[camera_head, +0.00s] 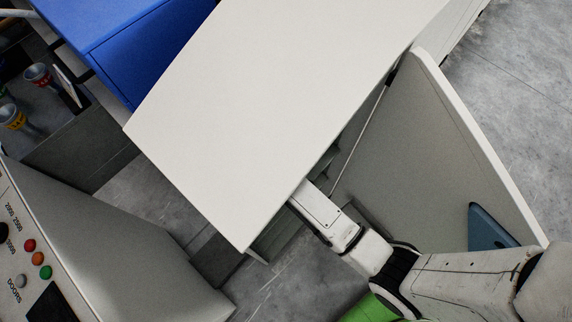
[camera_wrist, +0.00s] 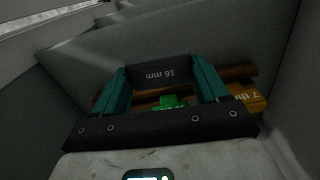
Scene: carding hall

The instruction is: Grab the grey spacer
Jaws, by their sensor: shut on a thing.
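The grey spacer (camera_wrist: 160,72), a dark grey block marked "16 mm", sits between the two teal fingers of my gripper (camera_wrist: 162,70) in the wrist view. The fingers press on its left and right sides, so my gripper is shut on it. I cannot tell whether the spacer still touches what lies under it. In the head view my arm reaches in under the white cabinet top (camera_head: 270,95), and both gripper and spacer are hidden there.
A green piece (camera_wrist: 168,102), a brown bar (camera_wrist: 240,71) and an orange piece (camera_wrist: 248,97) lie close by. Grey walls (camera_wrist: 240,30) surround the gripper. The open cabinet door (camera_head: 430,150) stands beside my arm. A control console (camera_head: 100,240) is at lower left.

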